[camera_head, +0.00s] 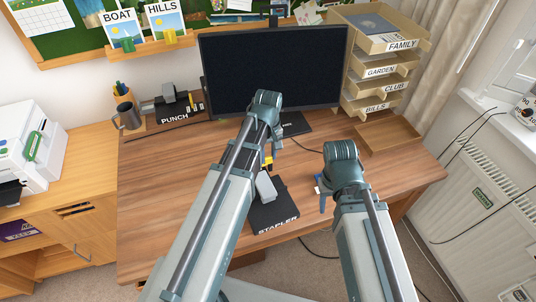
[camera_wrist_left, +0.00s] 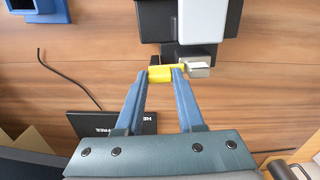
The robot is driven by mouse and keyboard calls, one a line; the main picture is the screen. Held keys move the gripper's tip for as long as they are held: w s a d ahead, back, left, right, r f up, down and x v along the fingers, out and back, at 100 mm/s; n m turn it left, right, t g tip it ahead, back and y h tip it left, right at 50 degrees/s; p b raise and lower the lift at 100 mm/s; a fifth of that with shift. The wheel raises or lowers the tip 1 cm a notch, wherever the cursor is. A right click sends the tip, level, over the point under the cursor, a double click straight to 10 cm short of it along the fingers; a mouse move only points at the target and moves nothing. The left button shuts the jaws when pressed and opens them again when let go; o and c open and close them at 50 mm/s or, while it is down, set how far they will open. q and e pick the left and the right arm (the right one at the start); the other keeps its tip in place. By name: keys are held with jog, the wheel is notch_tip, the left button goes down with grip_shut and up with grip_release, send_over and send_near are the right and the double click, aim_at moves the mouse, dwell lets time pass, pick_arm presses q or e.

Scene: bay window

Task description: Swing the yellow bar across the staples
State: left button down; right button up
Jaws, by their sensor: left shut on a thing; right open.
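The stapler (camera_head: 265,187), grey and black, sits on a black mat labelled STAPLER (camera_head: 272,217) at the desk's front. It shows at the top of the left wrist view (camera_wrist_left: 190,22), partly cut off. The yellow bar (camera_wrist_left: 160,74) is at the stapler's near end in that view, beside a silver metal piece (camera_wrist_left: 198,70); I cannot tell whether that is the staples. My left gripper (camera_wrist_left: 159,73) is shut on the yellow bar. In the head view the bar (camera_head: 267,163) is partly hidden by my left arm. My right gripper (camera_head: 322,190) is open and empty, right of the stapler.
A monitor (camera_head: 272,68) stands behind my left gripper. A black hole punch on a mat labelled PUNCH (camera_head: 174,121) and a grey mug (camera_head: 128,116) are at the back left. Labelled trays (camera_head: 378,72) stand at the back right. The desk's left part (camera_head: 165,185) is clear.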

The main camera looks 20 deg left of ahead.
pick_arm(q)
jog(key=c, duration=0.5)
grip_release()
